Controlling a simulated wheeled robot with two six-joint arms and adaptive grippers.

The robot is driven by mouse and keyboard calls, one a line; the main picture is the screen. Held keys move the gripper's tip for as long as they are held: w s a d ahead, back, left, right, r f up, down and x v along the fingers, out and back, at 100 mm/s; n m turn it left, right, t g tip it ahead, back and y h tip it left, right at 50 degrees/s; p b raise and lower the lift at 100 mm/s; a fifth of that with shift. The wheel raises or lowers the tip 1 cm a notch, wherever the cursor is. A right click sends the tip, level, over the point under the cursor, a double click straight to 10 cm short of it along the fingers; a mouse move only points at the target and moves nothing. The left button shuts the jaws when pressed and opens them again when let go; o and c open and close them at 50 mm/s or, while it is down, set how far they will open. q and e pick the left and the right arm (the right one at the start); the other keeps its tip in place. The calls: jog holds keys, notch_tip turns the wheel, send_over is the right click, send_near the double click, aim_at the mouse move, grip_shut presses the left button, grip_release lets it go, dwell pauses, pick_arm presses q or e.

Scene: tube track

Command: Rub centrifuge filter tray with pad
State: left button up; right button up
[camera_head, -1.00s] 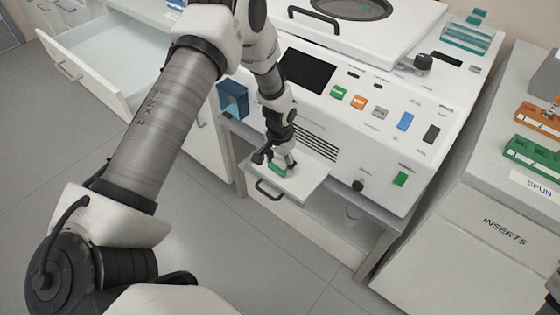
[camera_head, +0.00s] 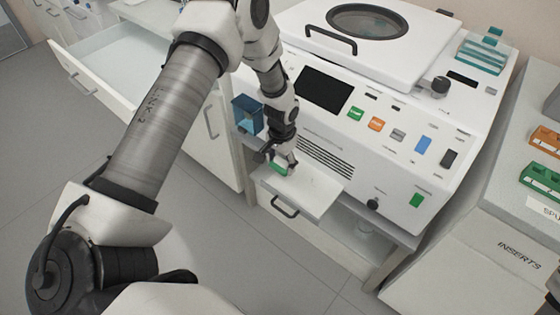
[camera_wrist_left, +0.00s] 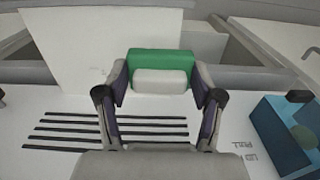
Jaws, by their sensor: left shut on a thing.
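The centrifuge filter tray (camera_head: 312,194) is a flat white tray with a dark handle (camera_head: 284,207), sticking out below the vent slots of the white centrifuge (camera_head: 385,130). My left gripper (camera_head: 281,166) is over the tray's left rear part, pointing down. It is shut on the pad (camera_head: 280,169), a small green block. In the left wrist view the pad (camera_wrist_left: 160,60) shows green with a white part between the fingers of the left gripper (camera_wrist_left: 160,88), over the pale tray (camera_wrist_left: 95,50). I cannot tell whether the pad touches the tray. My right gripper is not in view.
A blue translucent box (camera_head: 247,115) stands left of the tray, close to my left wrist. An open drawer (camera_head: 120,65) is at the upper left. A grey-topped cabinet labelled INSERTS (camera_head: 515,255) stands right. The floor (camera_head: 215,235) in front is clear.

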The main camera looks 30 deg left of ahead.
aim_at(281, 160)
pick_arm(q)
jog(key=shift+a+r+p, duration=0.15)
jog(key=shift+r+p, duration=0.45)
jog(key=shift+r, duration=0.3)
jog(key=shift+r+p, duration=0.75)
jog(key=shift+r, duration=0.2)
